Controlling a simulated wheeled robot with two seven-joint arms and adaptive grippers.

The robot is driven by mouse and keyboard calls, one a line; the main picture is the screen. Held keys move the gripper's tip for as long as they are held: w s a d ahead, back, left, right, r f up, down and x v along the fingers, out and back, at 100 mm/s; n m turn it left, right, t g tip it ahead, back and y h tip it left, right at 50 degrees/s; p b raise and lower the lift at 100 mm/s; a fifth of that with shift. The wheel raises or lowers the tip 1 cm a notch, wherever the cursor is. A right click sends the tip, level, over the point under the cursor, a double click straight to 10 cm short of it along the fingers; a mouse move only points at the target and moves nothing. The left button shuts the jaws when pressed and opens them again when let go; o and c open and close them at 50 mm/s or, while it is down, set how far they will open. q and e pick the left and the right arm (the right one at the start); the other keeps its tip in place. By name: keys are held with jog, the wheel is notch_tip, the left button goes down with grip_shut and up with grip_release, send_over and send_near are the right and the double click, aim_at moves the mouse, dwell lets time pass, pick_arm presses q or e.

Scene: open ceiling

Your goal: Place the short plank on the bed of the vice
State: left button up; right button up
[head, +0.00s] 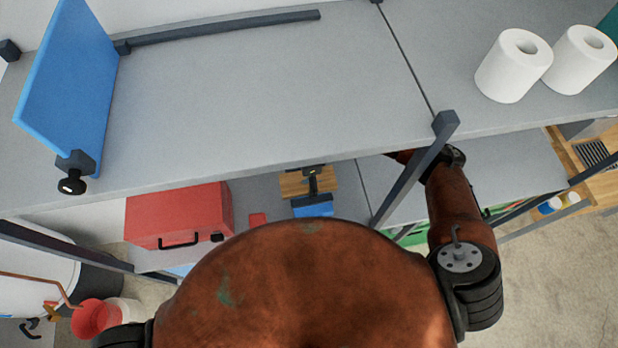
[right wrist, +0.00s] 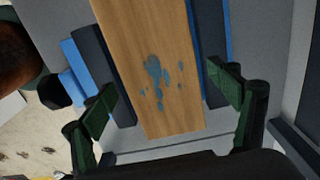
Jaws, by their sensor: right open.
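The short plank (right wrist: 155,60) is light wood with blue-grey paint stains. In the right wrist view it lies lengthwise between a dark and blue vice jaw (right wrist: 98,65) on the left and another dark and blue jaw (right wrist: 210,50) on the right. Whether it rests fully on the bed is hard to tell. My right gripper (right wrist: 168,100) is open, its green-padded fingers apart on either side of the plank's near end. In the head view a wooden piece (head: 322,181) shows by the blue vice (head: 313,206), partly hidden under the upper shelf. My left gripper is out of view.
The grey upper shelf (head: 270,90) overhangs the vice, and a dark post (head: 410,170) stands beside my right arm. A red toolbox (head: 180,215) sits left of the vice. Two white paper rolls (head: 512,70) and a blue panel (head: 65,75) stand on the upper shelf.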

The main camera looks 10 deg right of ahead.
jog(key=shift+r, duration=0.15)
jog(key=shift+w+r, duration=0.1)
jog(key=shift+r, duration=0.25)
notch_tip(320, 180, up, 11)
jog(key=b, duration=0.3)
jog(key=shift+r, duration=0.15)
